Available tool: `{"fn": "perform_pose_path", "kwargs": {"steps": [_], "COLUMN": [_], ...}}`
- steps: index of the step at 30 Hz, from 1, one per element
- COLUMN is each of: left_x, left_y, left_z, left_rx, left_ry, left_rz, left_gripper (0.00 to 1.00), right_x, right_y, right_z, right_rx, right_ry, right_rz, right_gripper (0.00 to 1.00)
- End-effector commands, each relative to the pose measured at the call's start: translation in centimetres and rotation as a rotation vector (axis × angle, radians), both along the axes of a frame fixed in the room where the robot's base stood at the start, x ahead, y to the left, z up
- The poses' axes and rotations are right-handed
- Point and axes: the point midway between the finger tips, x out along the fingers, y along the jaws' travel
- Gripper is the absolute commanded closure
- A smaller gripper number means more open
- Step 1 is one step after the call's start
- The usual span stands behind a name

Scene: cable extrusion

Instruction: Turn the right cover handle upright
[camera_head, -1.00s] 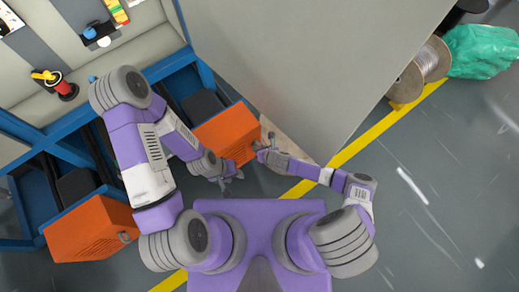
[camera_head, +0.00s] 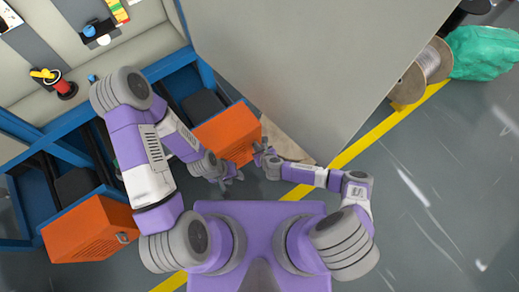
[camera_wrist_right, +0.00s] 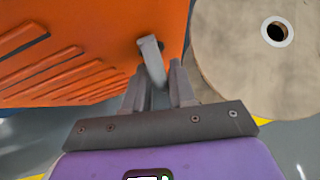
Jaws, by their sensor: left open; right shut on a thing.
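The right orange cover (camera_head: 228,132) is on the blue-framed machine; its slotted face also fills the upper left of the right wrist view (camera_wrist_right: 75,50). Its grey handle (camera_wrist_right: 151,56) stands out near the cover's edge, tilted slightly in that view. My right gripper (camera_wrist_right: 158,88) is shut on the handle's free end, which sits between the two fingers. In the head view my right gripper (camera_head: 260,154) is at the cover's right side. My left gripper (camera_head: 229,178) is open and empty just below the cover.
A second orange cover (camera_head: 90,230) with its own handle is at lower left. A large grey panel (camera_head: 310,65) stands right of the right cover. A round wooden disc (camera_wrist_right: 235,55) lies close beside the handle.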

Motion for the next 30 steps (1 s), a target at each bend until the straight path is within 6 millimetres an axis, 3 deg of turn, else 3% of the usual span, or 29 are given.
{"fn": "perform_pose_path", "kwargs": {"steps": [1, 2, 4, 20, 30], "left_x": [0.0, 0.0, 0.0, 0.0, 0.0], "left_y": [0.0, 0.0, 0.0, 0.0, 0.0], "left_z": [0.0, 0.0, 0.0, 0.1, 2.2], "left_rx": [0.000, 0.000, 0.000, 0.000, 0.000], "left_ry": [0.000, 0.000, 0.000, 0.000, 0.000], "left_rz": [0.000, 0.000, 0.000, 0.000, 0.000], "left_gripper": [0.57, 0.57, 0.57, 0.57, 0.57], "right_x": [0.6, 0.6, 0.6, 0.0, -3.2], "right_y": [-0.9, -0.9, -0.9, -0.4, -1.9], "right_z": [0.0, 0.0, 0.0, 0.2, 4.0], "right_rx": [-0.016, -0.016, -0.015, -0.007, -0.007], "right_ry": [-0.007, -0.007, -0.007, -0.001, -0.002], "right_rz": [-0.019, -0.018, -0.018, -0.008, -0.009], "right_gripper": [1.00, 0.71, 0.61, 0.61, 0.61]}}
